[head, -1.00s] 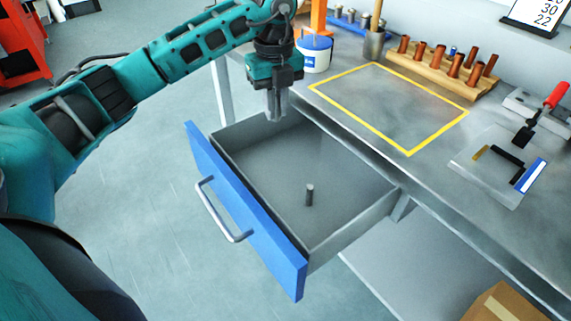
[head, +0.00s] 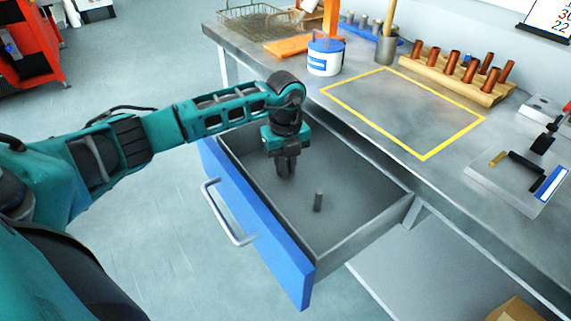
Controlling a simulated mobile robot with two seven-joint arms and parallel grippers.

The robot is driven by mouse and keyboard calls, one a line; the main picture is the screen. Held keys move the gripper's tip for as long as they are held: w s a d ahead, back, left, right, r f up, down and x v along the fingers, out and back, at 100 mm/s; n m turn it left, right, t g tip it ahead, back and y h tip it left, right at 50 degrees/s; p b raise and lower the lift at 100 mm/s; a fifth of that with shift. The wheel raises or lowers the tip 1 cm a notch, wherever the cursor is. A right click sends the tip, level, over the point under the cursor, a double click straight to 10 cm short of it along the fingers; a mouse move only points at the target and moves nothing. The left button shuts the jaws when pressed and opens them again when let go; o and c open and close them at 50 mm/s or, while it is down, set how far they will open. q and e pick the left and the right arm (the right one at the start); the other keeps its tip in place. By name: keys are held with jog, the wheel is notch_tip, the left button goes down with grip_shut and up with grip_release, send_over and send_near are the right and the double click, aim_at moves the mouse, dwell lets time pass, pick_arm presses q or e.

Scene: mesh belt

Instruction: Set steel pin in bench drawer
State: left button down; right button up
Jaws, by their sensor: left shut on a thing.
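The bench drawer (head: 335,244) is pulled open, with a blue front and a silver handle. One steel pin (head: 318,201) stands upright on the drawer floor. My left gripper (head: 286,172) points down over the drawer's interior, behind and left of that pin and apart from it. It is shut on a small grey thing, apparently another steel pin, mostly hidden by the fingers. I cannot tell whether the held thing touches the drawer floor. My right gripper is not in view.
The bench top carries an empty yellow-outlined area (head: 423,157), a white-and-blue tub (head: 325,56), a wooden rack (head: 455,78) of copper-coloured cylinders, and a wire basket (head: 258,20). Several grey pins stand in a blue holder (head: 358,30) at the back. The drawer's right part is clear.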

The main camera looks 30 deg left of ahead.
pick_arm(q)
jog(key=shift+f, duration=0.1)
jog(key=c, duration=1.1)
grip_release()
jog(key=shift+r, duration=0.5)
notch_tip(320, 180, up, 11)
jog(key=shift+r+p, duration=0.2)
jog(key=shift+p, duration=0.7)
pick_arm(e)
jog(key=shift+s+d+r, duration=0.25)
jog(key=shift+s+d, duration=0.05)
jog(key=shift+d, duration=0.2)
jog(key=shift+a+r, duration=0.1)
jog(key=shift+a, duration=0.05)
